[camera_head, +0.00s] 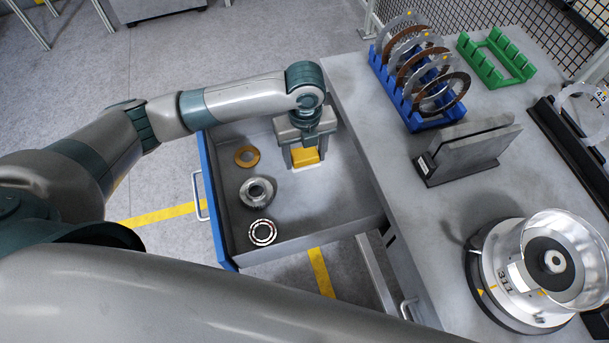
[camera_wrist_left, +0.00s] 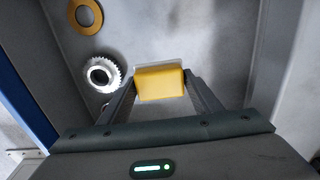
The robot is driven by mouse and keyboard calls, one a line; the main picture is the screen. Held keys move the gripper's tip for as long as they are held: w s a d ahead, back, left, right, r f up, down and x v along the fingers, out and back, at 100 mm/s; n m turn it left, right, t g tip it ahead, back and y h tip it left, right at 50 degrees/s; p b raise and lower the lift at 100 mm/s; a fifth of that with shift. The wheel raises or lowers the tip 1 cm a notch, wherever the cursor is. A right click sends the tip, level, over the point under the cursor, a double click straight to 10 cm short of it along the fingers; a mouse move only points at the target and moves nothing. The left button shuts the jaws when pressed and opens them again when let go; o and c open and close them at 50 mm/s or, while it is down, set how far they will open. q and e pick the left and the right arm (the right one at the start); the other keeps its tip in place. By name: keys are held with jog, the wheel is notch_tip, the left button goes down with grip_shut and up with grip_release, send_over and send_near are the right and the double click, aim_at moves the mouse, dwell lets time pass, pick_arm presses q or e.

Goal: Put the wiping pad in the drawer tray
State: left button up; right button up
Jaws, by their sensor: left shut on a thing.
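The wiping pad (camera_head: 305,157) is a yellow block with a pale underside. My left gripper (camera_head: 304,160) is shut on it, inside the open drawer tray (camera_head: 322,209). In the left wrist view the pad (camera_wrist_left: 159,83) sits between the two fingers of the left gripper (camera_wrist_left: 160,88), over the grey tray floor (camera_wrist_left: 195,30). I cannot tell whether the pad touches the floor. My right gripper is not in view.
The tray's left side holds an orange ring (camera_head: 247,157), a metal gear part (camera_head: 257,191) and a bearing ring (camera_head: 262,232). On the worktop stand a blue rack (camera_head: 424,122) with discs, a green rack (camera_head: 497,58), a grey plate block (camera_head: 468,151) and a round machine (camera_head: 515,278).

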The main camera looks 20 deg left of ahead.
pick_arm(q)
send_over(305, 180)
jog(key=shift+f+p, duration=0.45)
jog(key=shift+f, duration=2.35)
jog(key=shift+f+p, duration=0.4)
jog(key=shift+f, duration=1.5)
jog(key=shift+f, duration=0.15)
jog(key=o, duration=1)
jog(key=shift+o, duration=0.2)
